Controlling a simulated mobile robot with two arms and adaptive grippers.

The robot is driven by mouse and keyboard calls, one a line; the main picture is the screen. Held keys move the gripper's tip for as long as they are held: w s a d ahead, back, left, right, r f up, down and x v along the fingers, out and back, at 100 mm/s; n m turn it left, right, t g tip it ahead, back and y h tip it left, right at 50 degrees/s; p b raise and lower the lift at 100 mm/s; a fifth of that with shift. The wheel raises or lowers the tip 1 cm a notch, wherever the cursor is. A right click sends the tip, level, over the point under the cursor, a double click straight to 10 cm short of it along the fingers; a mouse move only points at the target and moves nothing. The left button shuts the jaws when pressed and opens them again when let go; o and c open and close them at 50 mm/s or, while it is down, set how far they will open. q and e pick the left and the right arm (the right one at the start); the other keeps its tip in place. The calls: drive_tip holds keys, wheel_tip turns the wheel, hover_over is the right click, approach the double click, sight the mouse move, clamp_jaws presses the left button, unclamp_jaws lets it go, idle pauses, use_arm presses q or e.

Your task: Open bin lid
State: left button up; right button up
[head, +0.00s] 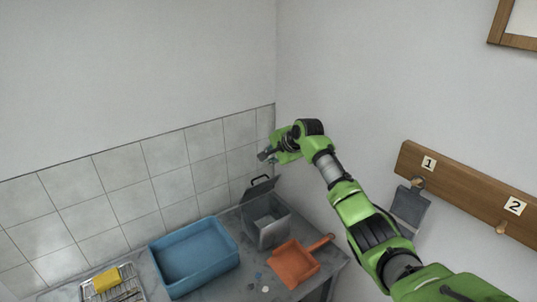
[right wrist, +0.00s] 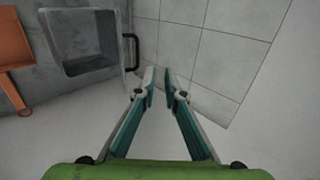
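A grey bin (head: 268,233) stands on the worktop near the corner. Its lid (head: 257,190) is raised at the back, with a black handle (head: 262,179) on top, and the inside of the bin shows. In the right wrist view the open bin (right wrist: 88,66) is at the upper left, with the handle (right wrist: 135,50) upright beside it. My right gripper (head: 265,154) is above the bin, near the tiled wall. In the right wrist view its fingers (right wrist: 158,76) are apart with nothing between them, clear of the handle. My left gripper is not in view.
A blue tub (head: 196,284) is left of the bin. An orange dustpan (head: 293,263) lies in front of it. A yellow sponge (head: 106,280) sits on a wire rack (head: 127,272). A wooden peg rail (head: 465,190) holding a grey scraper (head: 410,206) is on the right wall.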

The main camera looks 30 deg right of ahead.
drive_tip(key=shift+s+r, duration=0.3)
drive_tip(key=shift+r, duration=0.35)
drive_tip(key=shift+s+r, duration=0.3)
drive_tip(key=shift+r, duration=0.3)
drive_tip(key=v, duration=1.2)
drive_tip(key=shift+o, duration=0.5)
drive_tip(key=shift+d, duration=0.1)
